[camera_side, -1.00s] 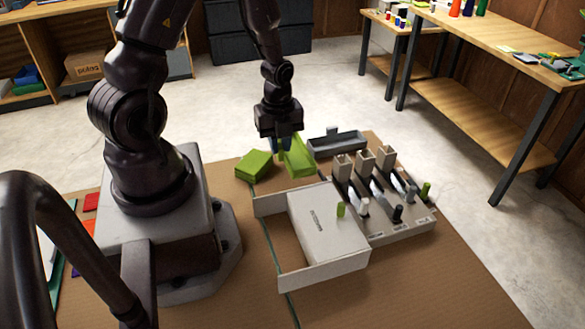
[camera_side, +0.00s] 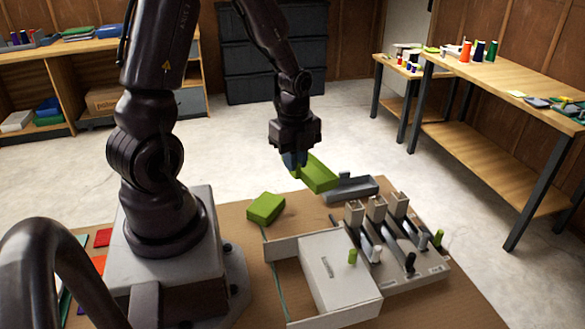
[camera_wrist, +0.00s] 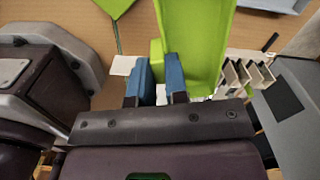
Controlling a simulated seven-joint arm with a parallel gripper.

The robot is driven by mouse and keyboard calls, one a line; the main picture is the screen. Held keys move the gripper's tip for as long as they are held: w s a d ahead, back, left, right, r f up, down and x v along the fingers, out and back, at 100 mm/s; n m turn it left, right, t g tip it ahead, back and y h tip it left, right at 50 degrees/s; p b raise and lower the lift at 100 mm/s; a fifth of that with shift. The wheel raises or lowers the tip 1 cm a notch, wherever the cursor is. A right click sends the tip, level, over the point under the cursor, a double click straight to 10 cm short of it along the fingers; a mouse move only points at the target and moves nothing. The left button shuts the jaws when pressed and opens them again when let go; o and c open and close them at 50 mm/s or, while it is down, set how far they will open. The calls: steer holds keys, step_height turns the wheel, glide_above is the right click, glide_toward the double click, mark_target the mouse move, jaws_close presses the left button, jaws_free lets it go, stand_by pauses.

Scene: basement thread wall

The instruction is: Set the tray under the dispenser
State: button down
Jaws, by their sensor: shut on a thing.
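My gripper (camera_side: 297,162) is shut on the near-end tab of a long lime-green tray (camera_side: 318,174). The tray hangs above the cardboard, tilted in the side view. In the wrist view the blue fingers (camera_wrist: 158,82) pinch the tab, and the tray (camera_wrist: 196,40) stretches away from them. A pale unit with three upright chutes (camera_side: 376,208) and several coloured levers, seemingly the dispenser, stands right of and below the tray, apart from it. Its chutes also show in the wrist view (camera_wrist: 237,76). Their outlets cannot be made out clearly.
A lime-green block (camera_side: 265,207) lies on the cardboard (camera_side: 235,262) left of the tray. A shallow grey tray (camera_side: 358,189) sits behind the chutes. A white box with low walls (camera_side: 335,272) and a green peg fills the front. Bare floor lies behind.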

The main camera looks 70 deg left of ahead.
mark_target(317, 168)
steer(key=n, duration=0.2)
steer(key=w+n, duration=0.1)
steer(key=n, duration=0.2)
steer(key=shift+w+a+f+n, duration=0.15)
steer(key=shift+w+a+n, duration=0.05)
steer(key=shift+w+n, duration=0.2)
steer(key=n, duration=0.2)
steer(key=w+n, duration=0.1)
steer(key=n, duration=0.4)
steer(key=shift+w+a+f, duration=0.15)
steer(key=shift+w+a, duration=0.1)
steer(key=shift+w, duration=0.15)
steer(key=n, duration=0.2)
steer(key=w+n, duration=0.1)
steer(key=n, duration=0.1)
steer(key=w+n, duration=0.1)
steer(key=n, duration=0.2)
steer(key=shift+a+f, duration=0.1)
steer(key=shift+a, duration=0.1)
steer(key=w+d+n, duration=0.1)
steer(key=w+n, duration=0.4)
steer(key=n, duration=1.1)
steer(key=w+n, duration=0.6)
steer(key=n, duration=0.9)
steer(key=shift+s+f, duration=0.15)
steer(key=shift+f, duration=3.7)
steer(key=shift+a+f, duration=0.15)
